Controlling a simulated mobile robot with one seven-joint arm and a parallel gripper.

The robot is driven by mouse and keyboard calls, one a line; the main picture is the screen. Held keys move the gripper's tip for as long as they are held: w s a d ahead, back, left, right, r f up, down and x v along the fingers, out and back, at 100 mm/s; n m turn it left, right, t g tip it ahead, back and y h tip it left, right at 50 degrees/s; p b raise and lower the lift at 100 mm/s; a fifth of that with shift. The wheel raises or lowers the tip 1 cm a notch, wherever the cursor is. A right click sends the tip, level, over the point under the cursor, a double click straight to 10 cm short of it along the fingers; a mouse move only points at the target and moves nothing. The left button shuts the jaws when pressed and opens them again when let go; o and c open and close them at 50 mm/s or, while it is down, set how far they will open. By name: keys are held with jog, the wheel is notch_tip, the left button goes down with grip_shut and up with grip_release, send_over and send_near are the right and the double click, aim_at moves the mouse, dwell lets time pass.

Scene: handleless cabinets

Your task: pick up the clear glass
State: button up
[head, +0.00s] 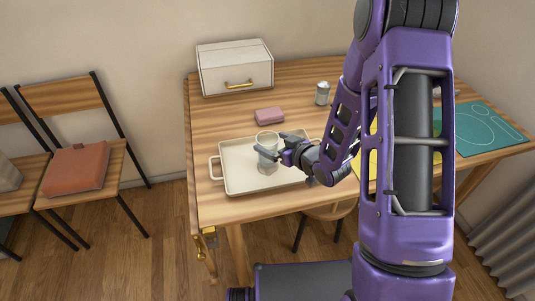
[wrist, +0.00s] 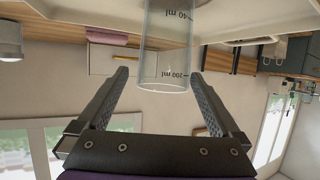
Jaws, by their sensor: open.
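The clear glass (head: 267,148) stands upright on the cream tray (head: 237,184) on the wooden table. In the wrist view, which is upside down, the glass (wrist: 166,50) carries volume markings and its rim end reaches between the finger ends. My gripper (head: 280,150) is open at the glass, with one finger on each side of it. In the wrist view my gripper (wrist: 158,85) shows gaps between the fingers and the glass, so it does not look clamped.
A pink block (head: 269,116), a metal shaker (head: 322,93) and a white box with a brass handle (head: 236,70) stand behind the tray. A teal mat (head: 490,130) lies at the right.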

aim_at(262, 139)
jog(key=shift+a+x, duration=0.2)
jog(key=shift+x, duration=2.55)
jog(key=shift+s+r, duration=0.1)
jog(key=c, duration=1.5)
